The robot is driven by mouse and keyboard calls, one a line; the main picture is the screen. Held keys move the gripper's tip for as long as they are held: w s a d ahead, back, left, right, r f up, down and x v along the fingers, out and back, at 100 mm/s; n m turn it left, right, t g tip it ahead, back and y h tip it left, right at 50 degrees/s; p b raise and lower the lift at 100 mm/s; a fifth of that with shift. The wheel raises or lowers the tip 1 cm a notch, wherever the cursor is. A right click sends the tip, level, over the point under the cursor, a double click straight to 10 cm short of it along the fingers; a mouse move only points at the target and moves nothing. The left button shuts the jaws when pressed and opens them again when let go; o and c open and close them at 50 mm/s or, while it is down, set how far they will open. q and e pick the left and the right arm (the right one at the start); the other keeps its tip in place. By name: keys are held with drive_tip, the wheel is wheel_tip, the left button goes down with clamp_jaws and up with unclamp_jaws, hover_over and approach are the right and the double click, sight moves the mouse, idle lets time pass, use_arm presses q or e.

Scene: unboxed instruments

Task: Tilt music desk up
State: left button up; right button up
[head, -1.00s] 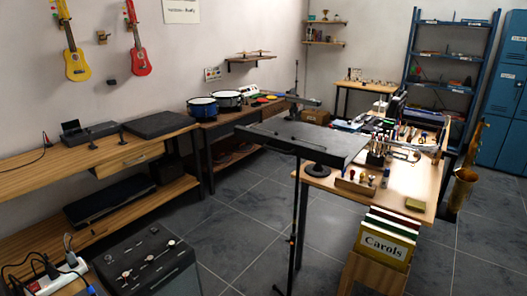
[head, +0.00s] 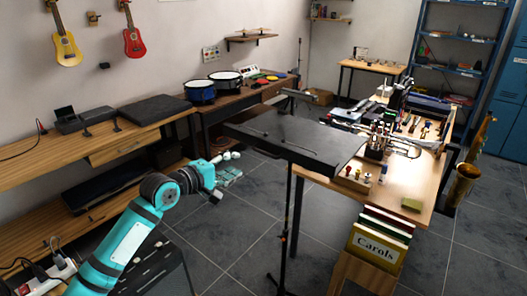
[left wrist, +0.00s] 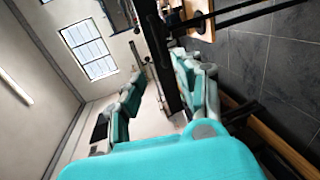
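The music desk (head: 295,137) is a flat black tray on a thin black stand (head: 288,215). It lies close to level in the middle of the head view, with a raised lip on its right side. My left gripper (head: 232,166) is at the end of the teal arm, below and left of the desk's left end, apart from it in the picture. In the left wrist view its two teal fingers (left wrist: 160,82) are spread. The dark edge of the desk (left wrist: 160,45) shows beyond and between them, and I see no contact. My right gripper is not in view.
A wooden table (head: 425,185) with tools stands just right of the desk. A book crate marked Carols (head: 376,248) is in front of it. Wooden shelves (head: 105,150) run along the left wall.

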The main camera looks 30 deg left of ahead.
sight(264, 153)
use_arm(q)
drive_tip(key=p+x, duration=0.2)
drive_tip(key=x, duration=1.1)
drive_tip(key=shift+w+f, duration=0.1)
drive_tip(key=shift+w, duration=0.15)
drive_tip(key=shift+w+f, duration=0.15)
drive_tip(key=shift+w, duration=0.4)
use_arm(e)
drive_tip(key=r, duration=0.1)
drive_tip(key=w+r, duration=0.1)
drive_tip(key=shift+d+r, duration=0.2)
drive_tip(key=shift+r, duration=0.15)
use_arm(q)
clamp_jaws()
drive_tip(key=shift+f, duration=0.1)
